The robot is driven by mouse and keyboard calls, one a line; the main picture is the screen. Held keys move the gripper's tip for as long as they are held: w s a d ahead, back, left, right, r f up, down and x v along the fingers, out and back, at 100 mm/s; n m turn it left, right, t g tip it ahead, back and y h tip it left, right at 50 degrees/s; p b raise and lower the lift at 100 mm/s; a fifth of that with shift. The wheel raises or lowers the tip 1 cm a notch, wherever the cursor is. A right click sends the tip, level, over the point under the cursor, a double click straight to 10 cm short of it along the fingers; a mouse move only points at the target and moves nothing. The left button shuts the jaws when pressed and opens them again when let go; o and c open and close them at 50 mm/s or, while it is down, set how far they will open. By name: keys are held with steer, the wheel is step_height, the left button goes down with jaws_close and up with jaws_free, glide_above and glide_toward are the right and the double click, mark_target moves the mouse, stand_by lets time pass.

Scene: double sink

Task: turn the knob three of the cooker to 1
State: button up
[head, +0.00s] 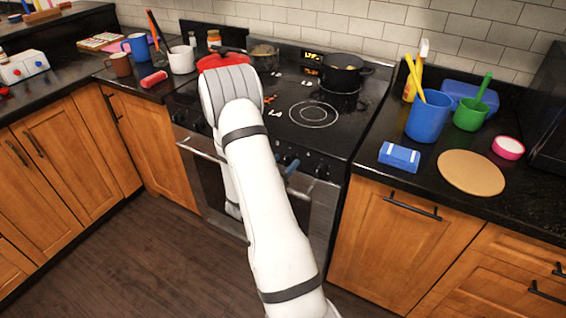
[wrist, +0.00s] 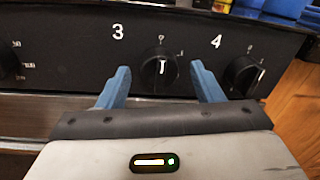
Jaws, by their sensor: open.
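The cooker (head: 345,138) has a black glass top and a front panel with black knobs. In the wrist view, knob three (wrist: 160,68) is round and black, with a white pointer line standing about upright; the printed "3" is up and left of it. My gripper (wrist: 160,70) is open, its blue fingers on the left and right of this knob, with gaps showing on both sides. Whether the fingertips reach past its face is unclear. In the head view my arm hides much of the panel; a blue finger (head: 292,168) shows beside it.
In the wrist view, knob four (wrist: 243,75) is close to the right finger, and another knob (wrist: 9,62) is at the left edge. A dark pot (head: 343,74) and a red pan (head: 222,60) stand on the cooker. The oven handle (head: 202,150) sticks out below the panel.

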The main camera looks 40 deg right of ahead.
steer(key=shift+d, duration=0.25)
